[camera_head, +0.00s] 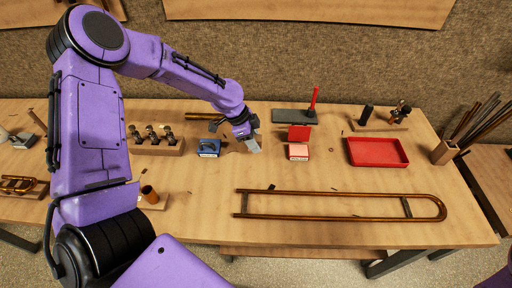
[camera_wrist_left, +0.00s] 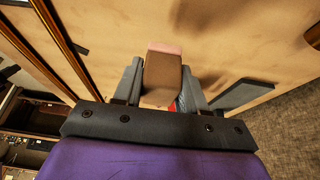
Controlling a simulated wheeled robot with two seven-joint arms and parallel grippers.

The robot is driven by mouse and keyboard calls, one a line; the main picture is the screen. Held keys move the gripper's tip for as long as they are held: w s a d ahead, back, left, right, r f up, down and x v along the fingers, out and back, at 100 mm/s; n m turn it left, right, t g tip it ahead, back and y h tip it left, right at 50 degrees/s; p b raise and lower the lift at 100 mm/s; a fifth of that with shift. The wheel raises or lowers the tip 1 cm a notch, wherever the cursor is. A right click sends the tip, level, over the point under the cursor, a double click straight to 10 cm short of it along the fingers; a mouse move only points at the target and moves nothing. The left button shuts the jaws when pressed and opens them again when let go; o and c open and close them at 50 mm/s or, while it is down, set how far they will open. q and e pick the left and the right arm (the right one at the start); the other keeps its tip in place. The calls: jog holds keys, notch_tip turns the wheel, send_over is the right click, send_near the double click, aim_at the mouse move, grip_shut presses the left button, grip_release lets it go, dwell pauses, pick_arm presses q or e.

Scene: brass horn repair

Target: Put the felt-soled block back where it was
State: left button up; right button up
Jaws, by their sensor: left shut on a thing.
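My left gripper (camera_head: 252,142) hangs over the middle of the table, between a blue box and a red box. In the left wrist view its two grey fingers (camera_wrist_left: 163,82) are shut on a brown block (camera_wrist_left: 162,75) with a pinkish face at its far end. In the head view the gripper hides most or all of the block. The red box (camera_head: 298,151) has a pink top, a label and a raised red panel (camera_head: 299,132) behind it. The blue box (camera_head: 208,148) has a label. My right gripper is not in view.
A long brass slide (camera_head: 340,193) lies along the table front. A red tray (camera_head: 378,162) is at the right. A grey plate (camera_head: 289,116) with a red upright stands behind. A wooden rack (camera_head: 155,149) holds dark pieces at the left. Bare table lies between the boxes and the slide.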

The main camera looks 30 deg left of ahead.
pick_arm(q)
jog(key=shift+w+f+p, duration=0.15)
jog(key=shift+f+p, duration=0.05)
jog(key=shift+f, duration=0.8)
jog(key=shift+w+f+p, duration=0.1)
jog(key=shift+f+p, duration=0.05)
jog(key=shift+f, duration=0.85)
jog(key=o, duration=1.1)
jog(key=shift+r+p, duration=0.3)
jog(key=shift+r, duration=0.05)
jog(key=v, duration=1.1)
jog(key=shift+a+r+b, duration=0.2)
jog(key=shift+r+b, duration=0.1)
jog(key=shift+s, duration=0.15)
